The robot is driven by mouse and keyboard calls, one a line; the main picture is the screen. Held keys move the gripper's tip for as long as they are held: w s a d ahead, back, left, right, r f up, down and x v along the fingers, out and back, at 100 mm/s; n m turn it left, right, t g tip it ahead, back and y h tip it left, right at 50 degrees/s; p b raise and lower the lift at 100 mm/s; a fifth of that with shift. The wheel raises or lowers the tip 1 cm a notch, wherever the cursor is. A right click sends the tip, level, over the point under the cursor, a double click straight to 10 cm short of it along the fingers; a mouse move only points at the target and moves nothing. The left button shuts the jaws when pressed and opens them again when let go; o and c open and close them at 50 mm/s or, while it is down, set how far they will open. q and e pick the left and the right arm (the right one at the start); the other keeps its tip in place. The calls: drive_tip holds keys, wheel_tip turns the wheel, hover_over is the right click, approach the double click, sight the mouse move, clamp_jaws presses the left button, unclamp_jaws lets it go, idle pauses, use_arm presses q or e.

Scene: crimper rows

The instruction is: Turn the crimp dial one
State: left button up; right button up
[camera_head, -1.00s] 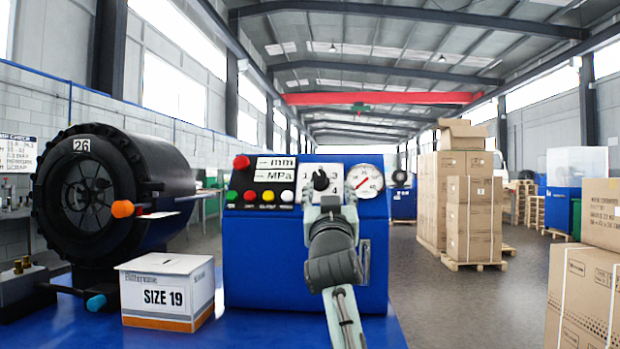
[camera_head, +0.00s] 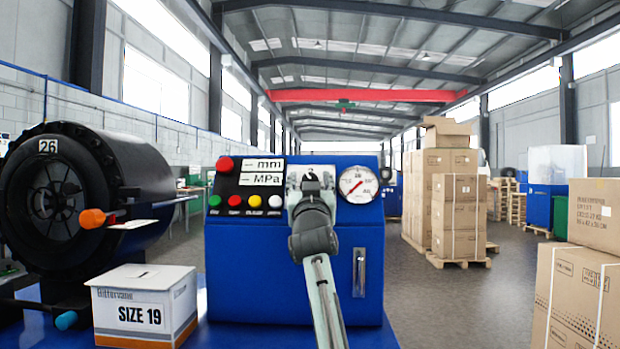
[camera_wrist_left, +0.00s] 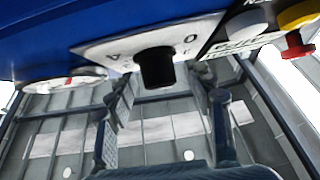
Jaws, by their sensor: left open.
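The crimp dial (camera_wrist_left: 156,68) is a black round knob on a white plate (camera_wrist_left: 115,45) with printed marks, seen upside down in the left wrist view. My left gripper (camera_wrist_left: 168,95) is open, its two fingers spread below the dial to the left and right. The dial's pointer setting cannot be read. My right gripper is not in view.
The blue control box (camera_head: 250,275) carries coloured buttons (camera_head: 245,201), a red knob (camera_head: 224,165) and a gauge (camera_head: 356,185) right of the dial. A black crimper head (camera_head: 75,195) and a SIZE 19 box (camera_head: 145,303) are at left. Cartons (camera_head: 455,205) stand at right, clear of the box.

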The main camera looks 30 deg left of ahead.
use_arm(q)
drive_tip(key=shift+w+a, duration=0.1)
drive_tip(key=shift+w, duration=0.05)
drive_tip(key=shift+c, duration=0.3)
drive_tip(key=c, duration=1.1)
drive_tip(key=shift+n+g, duration=0.3)
drive_tip(key=shift+g, duration=0.1)
